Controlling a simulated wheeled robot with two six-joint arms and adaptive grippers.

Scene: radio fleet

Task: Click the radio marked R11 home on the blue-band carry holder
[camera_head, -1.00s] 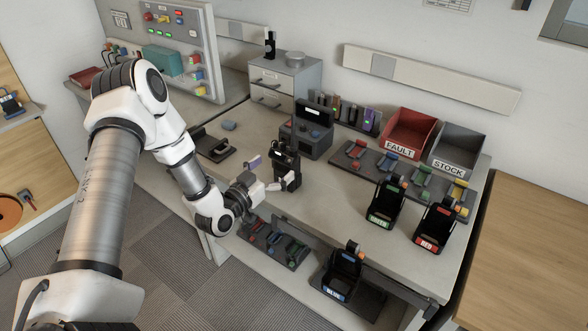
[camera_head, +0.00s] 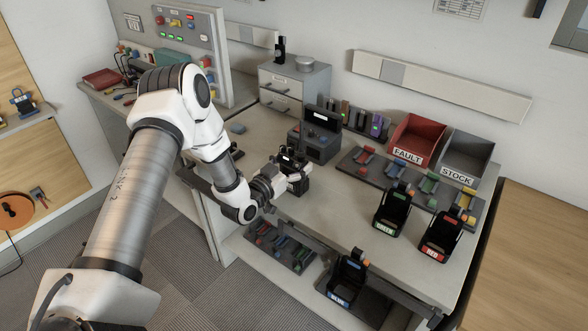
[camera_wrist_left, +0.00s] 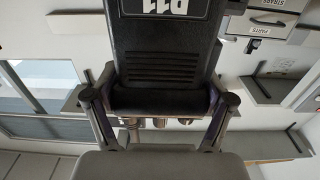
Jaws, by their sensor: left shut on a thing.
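The black radio marked R11 (camera_wrist_left: 165,52) fills the middle of the left wrist view, its label upside down there. My left gripper (camera_head: 279,180) is shut on the radio (camera_head: 294,168), one finger on each side of it, and holds it near the front of the bench. The blue-band carry holder (camera_head: 346,280), black with a blue BLUE label, stands on the lower shelf at the front, below and right of the gripper. It looks empty. My right gripper is not in view.
Green-band (camera_head: 392,212) and red-band (camera_head: 440,235) holders stand on the bench's right part. Behind them are a red FAULT bin (camera_head: 415,138) and a grey STOCK bin (camera_head: 467,155). A dark box (camera_head: 316,142) stands just behind the radio. The bench's front edge overhangs the lower shelf.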

